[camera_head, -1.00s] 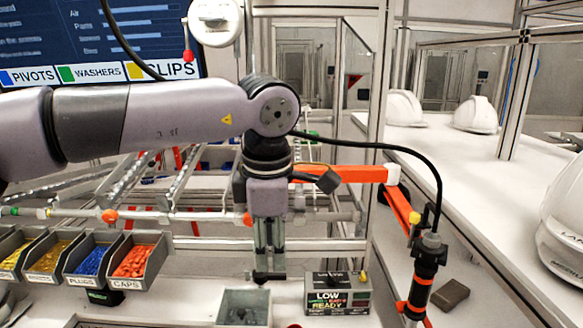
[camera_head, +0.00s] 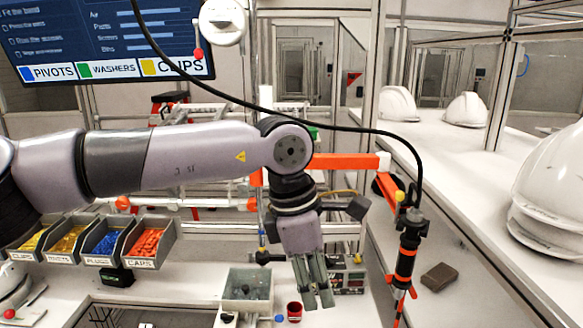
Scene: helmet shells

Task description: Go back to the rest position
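My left arm comes in from the left across the middle of the head view. My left gripper (camera_head: 318,305) points down over the white workbench (camera_head: 185,285), just right of a grey open box (camera_head: 248,283). Its two fingers look close together, and I see nothing held between them; I cannot tell how far apart they are. They partly cover the small display box (camera_head: 350,281) behind. My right gripper is not in view.
Bins of coloured parts (camera_head: 149,243) stand at the left. A red cup (camera_head: 294,311) is close to the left fingertips. A cabled screwdriver (camera_head: 406,255) hangs at the right. White helmet shells (camera_head: 550,190) and a dark block (camera_head: 439,277) lie on the right-hand surface.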

